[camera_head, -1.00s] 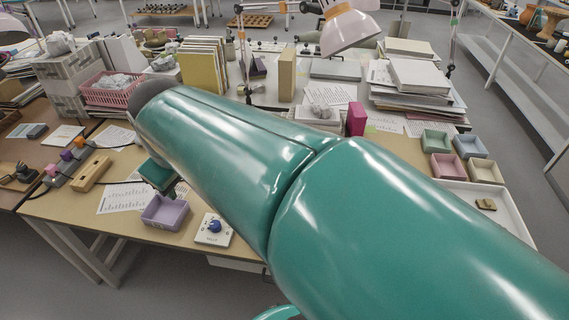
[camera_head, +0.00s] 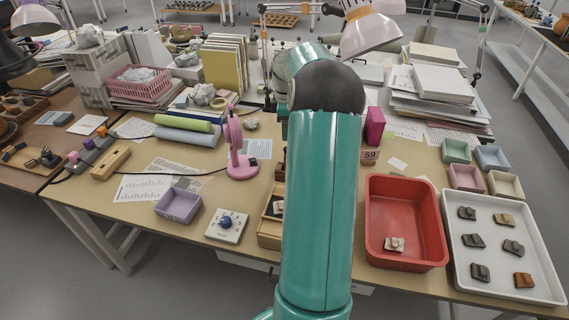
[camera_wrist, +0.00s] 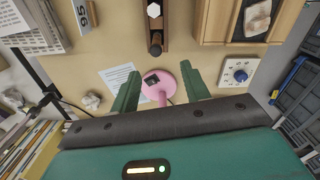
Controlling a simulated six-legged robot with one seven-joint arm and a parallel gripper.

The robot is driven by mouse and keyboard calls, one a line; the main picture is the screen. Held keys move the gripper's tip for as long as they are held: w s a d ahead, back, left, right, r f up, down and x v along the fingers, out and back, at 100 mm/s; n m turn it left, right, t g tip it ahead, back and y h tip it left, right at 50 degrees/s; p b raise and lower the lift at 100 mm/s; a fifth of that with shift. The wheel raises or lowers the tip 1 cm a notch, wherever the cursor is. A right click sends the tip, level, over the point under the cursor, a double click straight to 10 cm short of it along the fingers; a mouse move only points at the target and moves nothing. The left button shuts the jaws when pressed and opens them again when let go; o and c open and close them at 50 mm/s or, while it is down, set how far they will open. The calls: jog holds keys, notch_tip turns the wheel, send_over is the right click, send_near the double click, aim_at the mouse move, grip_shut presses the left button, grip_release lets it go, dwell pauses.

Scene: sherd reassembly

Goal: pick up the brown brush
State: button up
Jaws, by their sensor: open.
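I cannot make out the brown brush for certain. A long dark brown piece with a white hexagonal part (camera_wrist: 155,28) lies at the top middle of the wrist view; I cannot tell whether it is the brush or a holder. In the head view my arm covers most of that spot. My gripper (camera_wrist: 160,88) is open, its two green fingers apart with nothing held. It hangs above the table, with a pink round stand (camera_wrist: 159,87) showing below, between the fingers. The gripper is hidden in the head view.
The pink stand (camera_head: 240,160) rises left of my arm. A wooden tray (camera_head: 268,232), a dial box (camera_head: 227,226) and a purple bin (camera_head: 179,205) are near the front. A red tray (camera_head: 405,190) and a white tray of sherds (camera_head: 497,204) are at right.

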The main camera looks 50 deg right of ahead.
jog(key=f, duration=0.8)
jog(key=shift+s+d, duration=0.1)
jog(key=shift+d, duration=0.25)
jog(key=shift+w+d+f, duration=0.1)
jog(key=shift+f, duration=1.5)
jog(key=shift+w+f, duration=0.1)
jog(key=shift+f, duration=1.45)
grip_shut()
